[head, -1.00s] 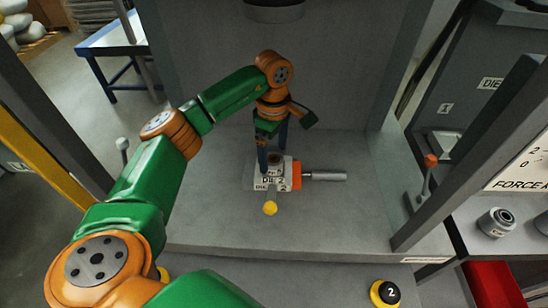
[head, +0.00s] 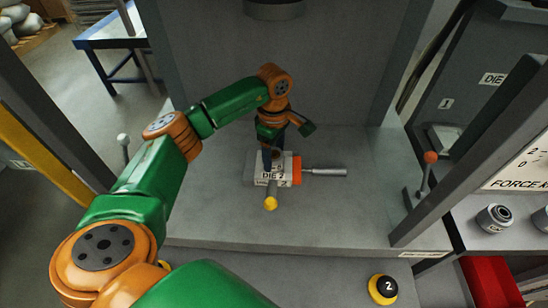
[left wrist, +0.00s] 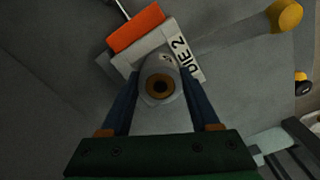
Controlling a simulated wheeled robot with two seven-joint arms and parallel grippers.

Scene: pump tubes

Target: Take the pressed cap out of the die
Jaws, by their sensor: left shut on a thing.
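The die (head: 286,168), a white block labelled DIE 2 with an orange side and a grey handle, lies on the press bed. It also shows in the left wrist view (left wrist: 188,62). My left gripper (head: 269,166) points down at the die's top. In the left wrist view its two blue fingers (left wrist: 160,98) are shut on a grey round piece with a brass-coloured ring and dark centre, which I take for the pressed cap (left wrist: 159,87). The cap is mostly hidden in the head view. I cannot tell whether it is clear of the die. My right gripper is not in view.
A lever with a yellow knob (head: 271,203) sticks out in front of the die. Press uprights stand left and right of the bed, and a dark ram (head: 274,10) hangs above. A black button marked 2 (head: 384,289) is at the front. The bed around the die is clear.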

